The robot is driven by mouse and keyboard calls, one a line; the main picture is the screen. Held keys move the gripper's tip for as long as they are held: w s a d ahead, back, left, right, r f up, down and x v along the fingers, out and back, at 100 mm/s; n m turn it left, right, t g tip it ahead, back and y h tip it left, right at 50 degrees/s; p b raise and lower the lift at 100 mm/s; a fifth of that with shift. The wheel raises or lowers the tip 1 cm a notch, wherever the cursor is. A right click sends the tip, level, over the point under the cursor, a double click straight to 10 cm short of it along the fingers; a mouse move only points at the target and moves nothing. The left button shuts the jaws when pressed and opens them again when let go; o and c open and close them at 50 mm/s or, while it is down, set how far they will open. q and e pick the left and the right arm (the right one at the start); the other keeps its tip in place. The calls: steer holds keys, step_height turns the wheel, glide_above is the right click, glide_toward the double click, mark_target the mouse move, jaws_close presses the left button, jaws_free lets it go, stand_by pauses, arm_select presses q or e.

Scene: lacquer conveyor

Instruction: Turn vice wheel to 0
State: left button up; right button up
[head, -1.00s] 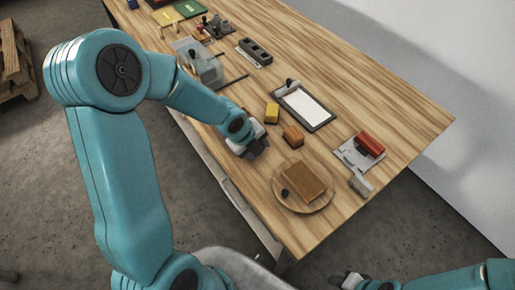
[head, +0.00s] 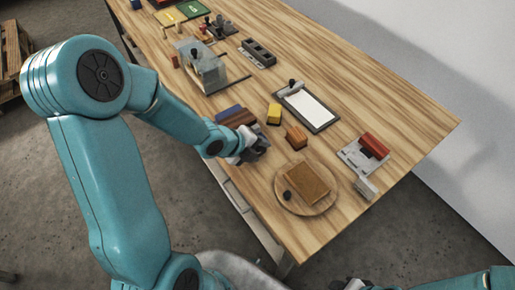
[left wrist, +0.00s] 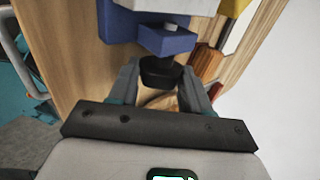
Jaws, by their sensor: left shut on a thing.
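The vice stands at the near left edge of the table. Its blue part (head: 228,112) and brown part (head: 240,120) show beyond my left gripper in the head view. The left wrist view shows its blue body (left wrist: 166,40) close up, with the black vice wheel (left wrist: 160,72) in front of it. My left gripper (head: 262,146) is shut on the wheel, one finger on each side (left wrist: 162,88). The wheel's setting cannot be read. My right gripper (head: 350,285) is cut off at the bottom edge, and its jaws cannot be made out.
A yellow block (head: 274,114), an orange-brown block (head: 296,137) and a clipboard (head: 309,107) lie right of the vice. A round board (head: 291,205) with a brown slab (head: 308,183) is nearer. A red-handled device (head: 372,147) sits at right. A clear-sided box (head: 205,72) stands behind.

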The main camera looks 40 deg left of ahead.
arm_select(q)
steer(key=o, duration=1.1)
steer(key=shift+a, duration=0.1)
steer(key=shift+c, duration=0.2)
